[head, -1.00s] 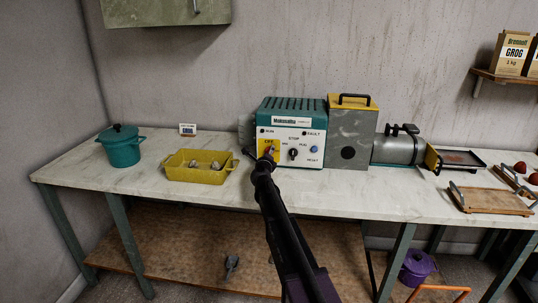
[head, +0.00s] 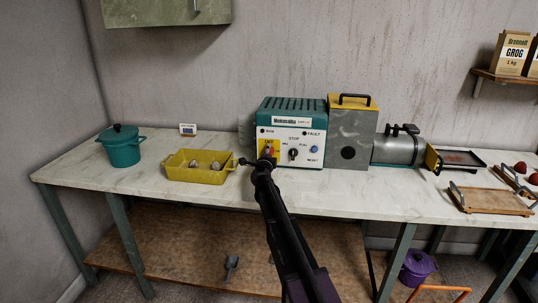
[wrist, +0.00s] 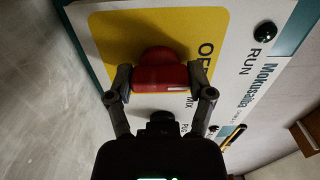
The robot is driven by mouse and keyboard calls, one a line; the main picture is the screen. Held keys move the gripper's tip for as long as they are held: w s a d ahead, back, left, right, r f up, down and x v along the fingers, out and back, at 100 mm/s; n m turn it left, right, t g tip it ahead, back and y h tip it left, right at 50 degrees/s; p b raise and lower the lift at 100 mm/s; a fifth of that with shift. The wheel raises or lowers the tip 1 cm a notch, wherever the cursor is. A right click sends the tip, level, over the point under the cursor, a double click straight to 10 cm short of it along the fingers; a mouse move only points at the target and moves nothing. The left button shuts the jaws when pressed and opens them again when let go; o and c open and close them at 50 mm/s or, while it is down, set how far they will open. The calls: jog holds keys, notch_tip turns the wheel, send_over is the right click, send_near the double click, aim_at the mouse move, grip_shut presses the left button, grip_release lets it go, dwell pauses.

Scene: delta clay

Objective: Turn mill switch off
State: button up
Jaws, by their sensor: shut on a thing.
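The mill's teal and white control box (head: 291,135) stands on the bench against the wall. At the left of its front is a yellow plate (wrist: 108,38) marked OFF, with a red switch knob (wrist: 160,66) on it. The knob also shows in the head view (head: 269,149), just above my gripper. My gripper (wrist: 160,76) is shut on the red knob, one finger at each end of it. In the wrist view the knob lies crosswise, with a white mark near its right end. My gripper hides part of the plate in the head view.
A yellow tray (head: 198,174) and a teal pot (head: 122,150) stand left on the bench. The grey mill housing (head: 348,140) adjoins the box at right.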

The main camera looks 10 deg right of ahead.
jog(key=shift+w, duration=0.1)
jog(key=o, duration=1.1)
jog(key=shift+s, duration=0.2)
jog(key=v, duration=1.1)
jog(key=shift+s+a, duration=0.15)
jog(key=shift+s, duration=0.2)
jog(key=shift+s, duration=0.1)
